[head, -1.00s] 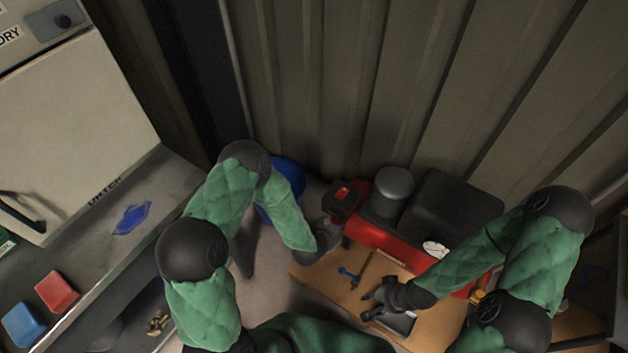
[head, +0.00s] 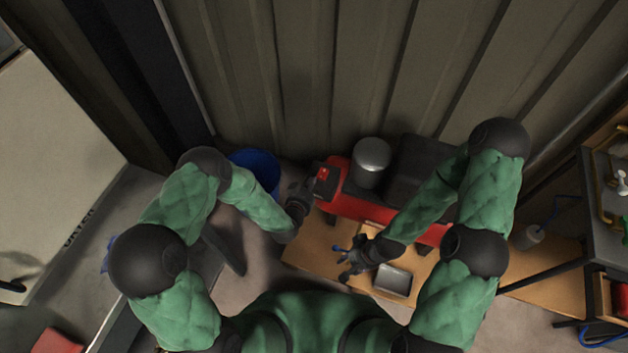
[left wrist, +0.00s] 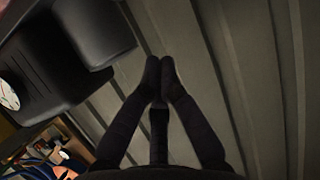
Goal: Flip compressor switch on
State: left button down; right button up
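The red compressor (head: 343,203) stands against the corrugated wall, with a grey cylinder (head: 372,155) and a black housing (head: 410,165) on top. A dark switch box with a red switch (head: 323,174) sits at its left end. Whether the switch is on or off is too small to tell. My left gripper (head: 307,186) is just left of the switch box; contact cannot be told. In the left wrist view its fingertips (left wrist: 160,72) meet with nothing between them. My right gripper (head: 345,262) has its fingers apart and empty, over the wooden board in front of the compressor.
A blue bucket (head: 258,168) stands left of the compressor. A grey bench (head: 75,285) is at left; a shelf unit (head: 605,215) is at right.

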pick_arm(q)
jog(key=b, duration=0.3)
send_over(319, 183)
jog(key=f, duration=0.2)
jog(key=w+f, duration=0.1)
jog(key=shift+d+f, duration=0.1)
jog(key=shift+f, duration=0.3)
jog(key=shift+s+f+b, duration=0.15)
jog(key=shift+f+b, duration=0.15)
jog(key=shift+f, duration=0.3)
jog(key=shift+s+f+b, duration=0.15)
jog(key=shift+f+b, duration=0.15)
jog(key=shift+f, duration=0.95)
jog(key=shift+s, duration=0.1)
jog(key=shift+b, duration=0.35)
